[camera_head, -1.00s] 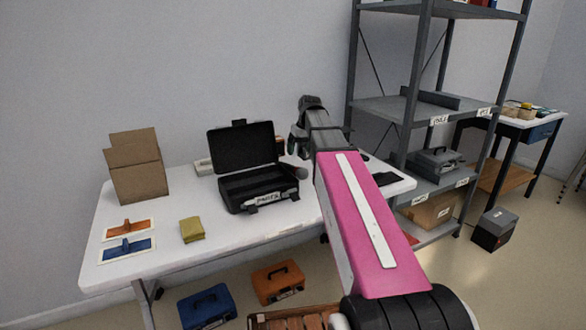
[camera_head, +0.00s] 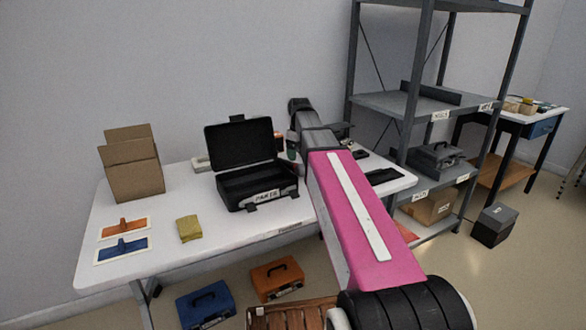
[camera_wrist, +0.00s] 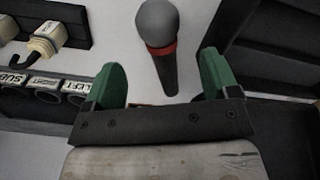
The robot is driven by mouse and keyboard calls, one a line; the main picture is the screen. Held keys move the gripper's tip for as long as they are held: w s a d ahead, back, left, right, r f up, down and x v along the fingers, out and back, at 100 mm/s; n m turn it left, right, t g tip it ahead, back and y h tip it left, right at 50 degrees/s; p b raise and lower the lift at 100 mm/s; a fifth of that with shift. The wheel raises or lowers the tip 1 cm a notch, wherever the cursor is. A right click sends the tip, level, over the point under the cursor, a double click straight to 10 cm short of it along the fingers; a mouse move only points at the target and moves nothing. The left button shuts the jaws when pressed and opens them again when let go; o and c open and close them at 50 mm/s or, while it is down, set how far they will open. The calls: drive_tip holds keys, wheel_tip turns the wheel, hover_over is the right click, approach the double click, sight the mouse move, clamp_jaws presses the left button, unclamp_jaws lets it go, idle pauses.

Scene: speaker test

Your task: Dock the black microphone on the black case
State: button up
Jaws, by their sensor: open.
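The black microphone (camera_wrist: 166,66) has a grey head and a red band. In the wrist view it lies between the two green fingers of my gripper (camera_wrist: 162,68), with clear gaps on both sides. My gripper is open and holds nothing. In the head view one green finger (camera_head: 292,150) shows right of the case; my arm hides the microphone.
A cardboard box (camera_head: 135,170), a yellow cloth (camera_head: 189,229) and two trowels (camera_head: 123,249) are on the table's left. A grey shelf (camera_head: 420,108) stands close on the right. In the wrist view, a labelled socket panel (camera_wrist: 45,103) and a pale plug (camera_wrist: 48,40) are left.

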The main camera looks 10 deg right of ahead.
sight(299, 164)
wheel_tip(299, 164, down, 5)
drive_tip(key=shift+r, duration=0.1)
drive_tip(key=c, duration=1.2)
drive_tip(key=shift+r, duration=0.1)
